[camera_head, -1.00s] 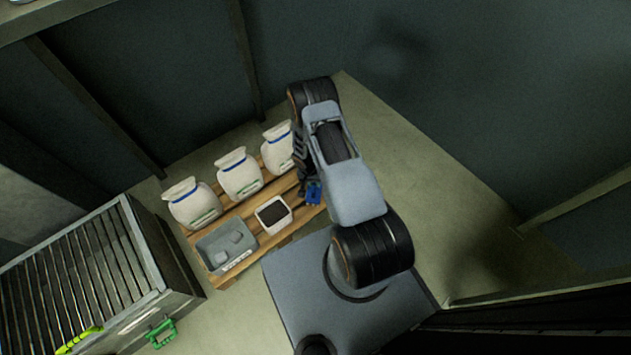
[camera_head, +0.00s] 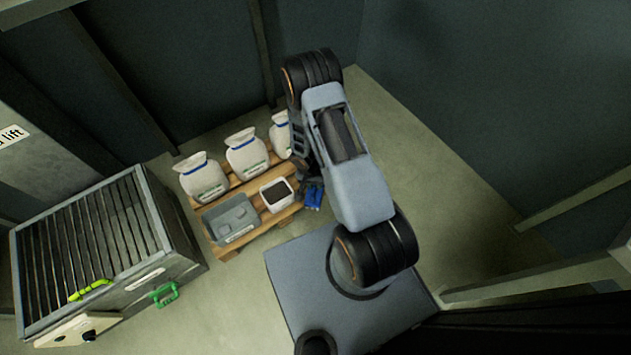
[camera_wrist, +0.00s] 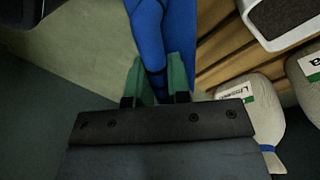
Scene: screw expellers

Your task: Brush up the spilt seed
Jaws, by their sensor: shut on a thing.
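My gripper (camera_wrist: 155,82) is shut on a blue thing (camera_wrist: 150,30) with a long, narrow handle. The green finger pads press on both sides of the handle in the wrist view. The blue thing also shows in the head view (camera_head: 313,195), at the pallet's right end below my arm. Its working end is out of the wrist frame, so I cannot tell whether it is a brush. I cannot make out any spilt seed in either view. A white tub (camera_head: 287,201) with dark contents stands on the pallet, just left of the blue thing.
The wooden pallet (camera_head: 228,252) also holds white sacks (camera_head: 246,155) and a grey bin (camera_head: 230,220). A grated metal box (camera_head: 95,245) with a lime handle and a green handle stands at left. Dark walls close the back. Open floor (camera_head: 430,180) lies right of my arm.

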